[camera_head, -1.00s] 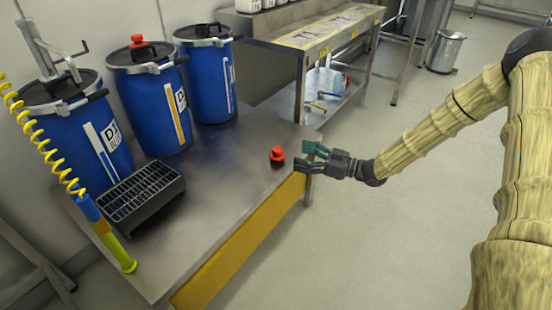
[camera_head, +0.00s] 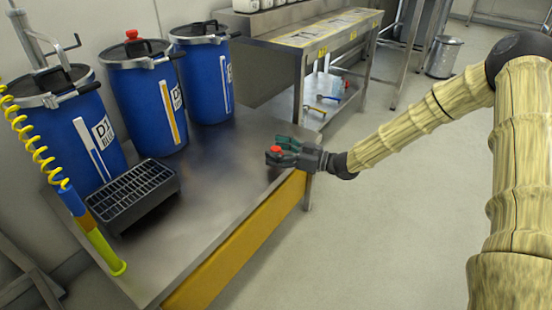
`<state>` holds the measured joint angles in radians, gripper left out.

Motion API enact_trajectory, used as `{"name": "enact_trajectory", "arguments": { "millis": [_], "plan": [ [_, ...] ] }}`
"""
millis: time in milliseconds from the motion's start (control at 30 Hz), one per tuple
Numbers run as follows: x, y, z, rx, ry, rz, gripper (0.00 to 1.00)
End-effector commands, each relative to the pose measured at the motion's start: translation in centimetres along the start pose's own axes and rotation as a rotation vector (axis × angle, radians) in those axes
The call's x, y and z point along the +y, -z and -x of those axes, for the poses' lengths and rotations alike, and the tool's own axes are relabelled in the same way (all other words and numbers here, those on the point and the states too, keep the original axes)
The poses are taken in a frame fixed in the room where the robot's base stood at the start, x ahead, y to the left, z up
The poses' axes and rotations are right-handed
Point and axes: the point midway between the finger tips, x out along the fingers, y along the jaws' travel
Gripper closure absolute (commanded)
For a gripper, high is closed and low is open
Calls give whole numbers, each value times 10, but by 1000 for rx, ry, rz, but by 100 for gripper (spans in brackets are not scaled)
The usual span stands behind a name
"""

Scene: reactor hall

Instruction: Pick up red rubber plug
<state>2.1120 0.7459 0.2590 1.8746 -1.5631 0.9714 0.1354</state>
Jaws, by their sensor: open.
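The red rubber plug (camera_head: 276,149) is at the right edge of the steel bench (camera_head: 205,215), in the head view. Only its red top shows clearly; its lower part is hidden by my gripper. My gripper (camera_head: 279,151) reaches in from the right, low over the bench edge, with its green-padded fingers open around or right beside the plug. I cannot tell whether a finger touches it.
Several blue drums (camera_head: 139,98) stand along the bench's back, one with a red cap (camera_head: 131,36). A black grated tray (camera_head: 132,193) and a yellow coiled hose (camera_head: 34,150) are at the left. The bench's middle is clear. Another steel table (camera_head: 313,42) stands behind.

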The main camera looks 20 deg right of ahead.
Motion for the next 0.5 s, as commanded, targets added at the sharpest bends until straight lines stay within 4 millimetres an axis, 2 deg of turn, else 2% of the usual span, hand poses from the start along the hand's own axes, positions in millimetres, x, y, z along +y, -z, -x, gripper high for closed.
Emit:
{"name": "enact_trajectory", "arguments": {
  "millis": [233, 400, 500],
  "plan": [
    [0, 1, -1, 0, 0, 0, 30],
    [0, 0, -1, 0, 0, 0, 61],
    [0, 0, -1, 0, 0, 0, 75]
  ]
}}
